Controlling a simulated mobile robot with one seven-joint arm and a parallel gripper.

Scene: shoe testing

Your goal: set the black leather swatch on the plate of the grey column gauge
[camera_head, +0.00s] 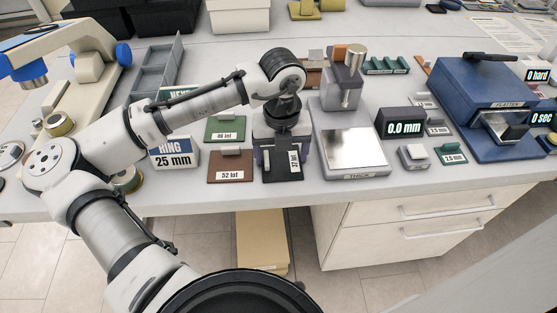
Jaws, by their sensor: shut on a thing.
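The black leather swatch (272,172) is at the bench's front part, partly hidden under my gripper (279,146), with a white lot label on its right side. My gripper points down and is shut on the swatch; its fingertips are mostly hidden by the hand. I cannot tell whether the swatch touches the bench. The grey column gauge (342,88) stands just right of my gripper. Its bright square plate (352,149), above a "THICK" label, is bare. The gauge's dark display (401,125) reads 0.0 mm.
A green swatch (226,130) and a brown swatch (231,168) lie left of my gripper. A "RING 25 mm" sign (173,152) stands further left. Small labelled blocks (413,157) lie right of the gauge, before a blue press (490,95). The bench's front edge is close.

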